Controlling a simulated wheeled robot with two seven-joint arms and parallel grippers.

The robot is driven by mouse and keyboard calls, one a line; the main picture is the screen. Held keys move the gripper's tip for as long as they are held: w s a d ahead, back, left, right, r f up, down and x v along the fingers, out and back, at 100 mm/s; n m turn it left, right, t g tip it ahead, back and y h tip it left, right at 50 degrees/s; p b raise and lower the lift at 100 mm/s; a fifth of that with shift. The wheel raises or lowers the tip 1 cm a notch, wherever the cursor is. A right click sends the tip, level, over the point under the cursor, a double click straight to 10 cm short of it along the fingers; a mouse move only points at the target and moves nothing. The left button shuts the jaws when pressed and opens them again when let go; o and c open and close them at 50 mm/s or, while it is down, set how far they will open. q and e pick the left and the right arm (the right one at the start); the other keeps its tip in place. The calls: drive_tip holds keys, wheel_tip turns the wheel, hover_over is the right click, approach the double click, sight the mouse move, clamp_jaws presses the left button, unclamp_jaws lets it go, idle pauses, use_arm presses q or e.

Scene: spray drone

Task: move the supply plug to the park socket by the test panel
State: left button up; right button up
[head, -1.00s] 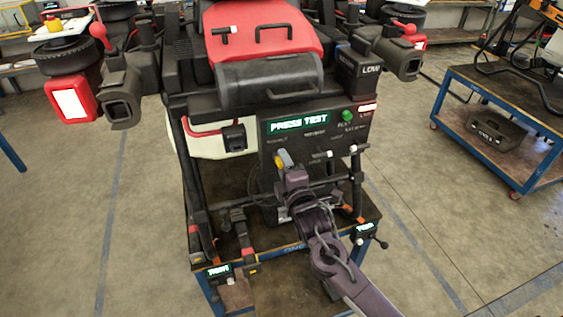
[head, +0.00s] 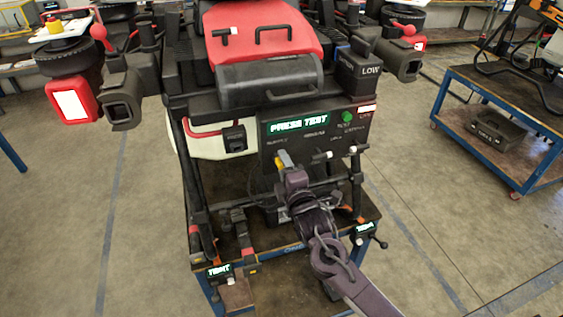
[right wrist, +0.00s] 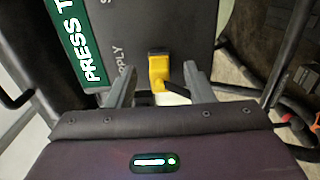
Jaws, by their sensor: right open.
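The yellow supply plug (head: 283,158) is on the front of the dark test panel (head: 268,152), below the lit PRESS TEST display. In the right wrist view the plug (right wrist: 158,72) sits beside the SUPPLY lettering, with a dark cable or lever at its lower right. My right gripper (right wrist: 160,80) is open, with one finger on each side of the plug and a visible gap to both. In the head view the gripper's dark body hides part of the panel below the plug. I cannot make out the park socket for certain. My left gripper is not in view.
A green button (head: 347,145) is at the panel's right. The drone's black legs stand on a blue-framed cart (head: 290,250) around my arm. Another cart (head: 500,110) stands at right; floor between is clear.

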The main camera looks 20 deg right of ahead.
idle(0.4)
clamp_jaws()
idle(0.4)
drive_tip(key=shift+s+p, duration=0.15)
drive_tip(key=shift+p, duration=0.25)
drive_tip(key=s+p, duration=0.2)
drive_tip(key=s, duration=0.3)
drive_tip(key=shift+s+d+p, duration=0.1)
drive_tip(key=shift+s+p, duration=0.25)
drive_tip(key=shift+p, duration=0.05)
idle(0.3)
